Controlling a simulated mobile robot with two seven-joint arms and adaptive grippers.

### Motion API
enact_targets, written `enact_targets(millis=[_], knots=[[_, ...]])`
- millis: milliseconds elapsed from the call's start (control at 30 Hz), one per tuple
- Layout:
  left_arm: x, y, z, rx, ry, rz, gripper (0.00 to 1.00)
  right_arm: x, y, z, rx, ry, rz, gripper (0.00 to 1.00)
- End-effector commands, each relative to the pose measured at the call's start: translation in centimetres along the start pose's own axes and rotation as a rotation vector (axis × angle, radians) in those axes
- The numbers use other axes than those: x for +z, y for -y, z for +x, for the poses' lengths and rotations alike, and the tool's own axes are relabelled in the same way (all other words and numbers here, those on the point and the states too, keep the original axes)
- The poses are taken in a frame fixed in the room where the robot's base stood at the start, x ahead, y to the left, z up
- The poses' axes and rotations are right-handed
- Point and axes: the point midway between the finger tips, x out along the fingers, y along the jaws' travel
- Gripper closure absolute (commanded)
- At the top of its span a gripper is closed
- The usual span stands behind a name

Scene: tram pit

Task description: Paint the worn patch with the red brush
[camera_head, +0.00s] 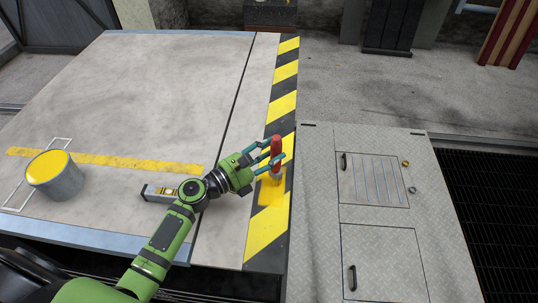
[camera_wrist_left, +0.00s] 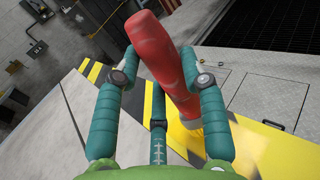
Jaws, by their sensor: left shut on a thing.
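My left gripper (camera_head: 270,158) is shut on the red brush (camera_head: 276,146), whose handle points up. In the left wrist view the brush (camera_wrist_left: 165,60) lies between the teal fingers, slightly tilted, with its lower end over yellow. Just below the brush, on the striped edge, is a bright yellow patch (camera_head: 270,194) with an uneven outline; it shows in the wrist view too (camera_wrist_left: 255,148). I cannot tell whether the bristles touch the surface. A grey can with yellow paint (camera_head: 68,186) stands at the left of the platform. My right gripper is out of view.
A spirit level (camera_head: 160,193) lies on the platform, partly behind my left arm. A yellow line (camera_head: 110,161) crosses the platform. Grey metal plates with hatches (camera_head: 375,245) lie right of the striped edge, and dark grating (camera_head: 500,195) lies beyond them. The platform's far half is clear.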

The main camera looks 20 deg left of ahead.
Motion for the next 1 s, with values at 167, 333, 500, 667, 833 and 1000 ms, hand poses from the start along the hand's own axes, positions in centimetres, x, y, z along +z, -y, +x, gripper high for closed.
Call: enact_targets(millis=[167,333,500,667,833,1000], knots=[[0.0,-0.7,0.6,0.001,-0.002,0.001,0.93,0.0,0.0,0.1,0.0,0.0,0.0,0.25],[-0.1,-1.1,1.0,0.0,-0.001,0.002,0.93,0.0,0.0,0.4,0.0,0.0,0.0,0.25],[-0.2,-1.8,1.7,0.0,-0.001,0.002,0.93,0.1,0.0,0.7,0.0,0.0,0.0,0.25],[-0.1,-2.1,2.0,0.0,-0.002,0.001,0.93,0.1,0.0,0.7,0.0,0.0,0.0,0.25],[0.0,-2.8,2.6,0.0,-0.001,0.001,0.93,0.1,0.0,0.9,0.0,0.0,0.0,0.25],[0.0,-3.2,3.0,0.0,-0.001,0.001,0.93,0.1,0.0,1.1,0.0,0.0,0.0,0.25]])
